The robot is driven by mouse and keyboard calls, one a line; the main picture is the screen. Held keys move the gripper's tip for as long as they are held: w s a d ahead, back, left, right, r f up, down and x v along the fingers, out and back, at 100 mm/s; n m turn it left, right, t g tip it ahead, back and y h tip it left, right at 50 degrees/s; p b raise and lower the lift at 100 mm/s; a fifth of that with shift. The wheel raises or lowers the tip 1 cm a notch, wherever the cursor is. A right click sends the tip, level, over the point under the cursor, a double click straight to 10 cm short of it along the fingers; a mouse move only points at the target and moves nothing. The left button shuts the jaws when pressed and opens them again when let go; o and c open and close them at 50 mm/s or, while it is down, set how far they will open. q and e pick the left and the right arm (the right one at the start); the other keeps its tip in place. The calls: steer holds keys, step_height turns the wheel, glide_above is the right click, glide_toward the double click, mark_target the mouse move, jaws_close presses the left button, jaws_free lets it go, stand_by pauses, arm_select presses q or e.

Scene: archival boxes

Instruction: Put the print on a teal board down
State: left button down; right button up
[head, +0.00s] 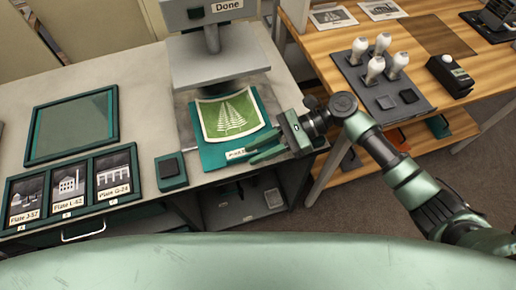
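The print (229,116), a green picture of a sailing ship with pale edges, lies curled on a teal board (212,157). The board is at the front right of the grey worktop, below a grey stand. A small white label at its front edge is partly hidden. My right gripper (250,151) comes in from the right at the board's front right corner. Its two green fingers show a gap between them, one over the board and one along its front edge. Contact with the board is unclear. My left gripper is out of view.
The grey stand (218,68) has a screen reading "Done". To the left are a teal-framed tray (34,151), a frame of labelled plates (133,192) and a small teal block (171,181). A wooden table (328,82) at right carries white-handled tools (376,68).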

steer(key=shift+w+d+r, duration=0.1)
steer(key=shift+d+r, duration=0.1)
steer(key=b+v, duration=0.1)
steer(key=v, duration=1)
steer(key=shift+d+r, duration=0.1)
steer(key=shift+d, duration=0.2)
